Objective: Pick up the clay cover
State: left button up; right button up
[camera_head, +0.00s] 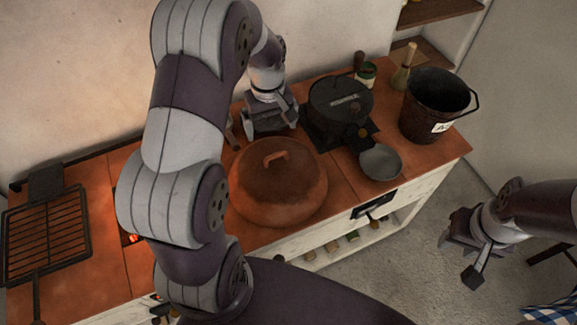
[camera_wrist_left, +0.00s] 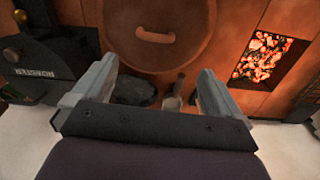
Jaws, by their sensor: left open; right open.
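The clay cover (camera_head: 278,190) is a wide, round, reddish-brown dome with a loop handle on top. It rests on the counter in the head view. Its top and handle also show in the left wrist view (camera_wrist_left: 156,36). My left gripper (camera_head: 270,128) is behind the cover, near the wall, and is open. In the left wrist view my left gripper (camera_wrist_left: 157,70) has its fingers spread, with the cover beyond them and nothing held. My right gripper (camera_head: 463,257) is open and empty at the right, over the floor, away from the counter. My left arm hides part of the counter.
A black pot (camera_head: 340,97) stands right of the left gripper, with a grey bowl (camera_head: 381,161) in front. A dark bucket (camera_head: 435,105) is at the counter's right end. A grill rack (camera_head: 45,240) lies left. Glowing embers (camera_wrist_left: 262,55) fill an opening beside the cover.

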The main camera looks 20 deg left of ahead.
aim_at(276, 154)
pick_arm(q)
jog(key=f, duration=0.4)
jog(key=f+p, duration=0.1)
jog(key=f, duration=0.7)
jog(key=shift+w+d+f+p, duration=0.25)
jog(key=shift+d+f+p, duration=0.05)
jog(key=shift+d+f, duration=0.05)
jog(key=c, duration=1.8)
jog(key=shift+r, duration=0.1)
grip_shut()
jog(key=shift+r, duration=0.1)
